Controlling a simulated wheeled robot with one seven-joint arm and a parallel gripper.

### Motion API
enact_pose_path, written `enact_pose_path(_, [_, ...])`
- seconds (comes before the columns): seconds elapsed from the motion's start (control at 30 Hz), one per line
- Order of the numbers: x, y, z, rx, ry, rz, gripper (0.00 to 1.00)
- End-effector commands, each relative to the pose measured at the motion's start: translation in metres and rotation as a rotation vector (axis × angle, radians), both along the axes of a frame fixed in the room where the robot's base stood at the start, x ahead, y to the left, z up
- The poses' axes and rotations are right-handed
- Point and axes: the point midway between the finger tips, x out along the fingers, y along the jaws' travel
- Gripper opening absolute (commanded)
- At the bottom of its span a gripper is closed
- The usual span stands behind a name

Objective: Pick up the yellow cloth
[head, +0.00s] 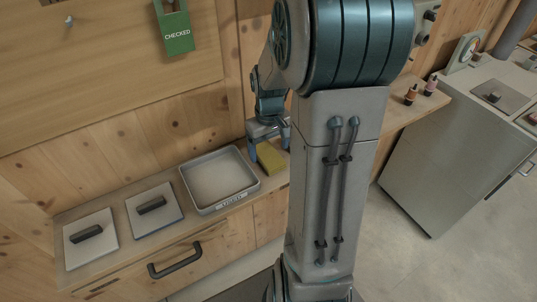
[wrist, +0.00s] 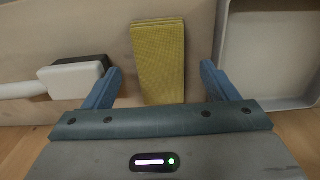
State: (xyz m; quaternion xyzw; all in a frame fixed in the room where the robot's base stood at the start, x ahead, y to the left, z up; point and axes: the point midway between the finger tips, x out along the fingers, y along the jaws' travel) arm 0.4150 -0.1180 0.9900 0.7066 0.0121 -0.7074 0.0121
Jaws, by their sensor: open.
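The yellow cloth (head: 270,157) lies folded on the wooden counter, just right of the grey tray in the head view. In the wrist view the yellow cloth (wrist: 159,62) stretches away from me between the two blue fingers of my gripper (wrist: 162,82). My gripper is open, with a gap between each finger and the cloth. In the head view my gripper (head: 269,148) is beside and over the cloth, partly hidden by my own arm. I cannot tell its exact height above the counter.
The grey tray (head: 196,208) stands close to the cloth; its corner (wrist: 238,100) is near the right finger in the wrist view. A white-handled object with a dark block (wrist: 95,64) lies near the left finger. Two lidded plates (head: 153,227) sit further left.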

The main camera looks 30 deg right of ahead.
Motion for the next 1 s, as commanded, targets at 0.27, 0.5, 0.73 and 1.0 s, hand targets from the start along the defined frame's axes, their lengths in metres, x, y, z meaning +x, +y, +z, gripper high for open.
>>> enact_pose_path(0.27, [0.0,0.001,-0.022,0.001,0.0,-0.001,0.8])
enact_pose_path(0.5, [0.0,0.001,-0.021,0.0,-0.001,0.0,0.58])
enact_pose_path(0.73, [0.0,0.001,-0.021,0.0,-0.001,0.0,0.31])
enact_pose_path(1.0, [0.001,0.0,-0.017,-0.001,-0.003,0.0,0.31])
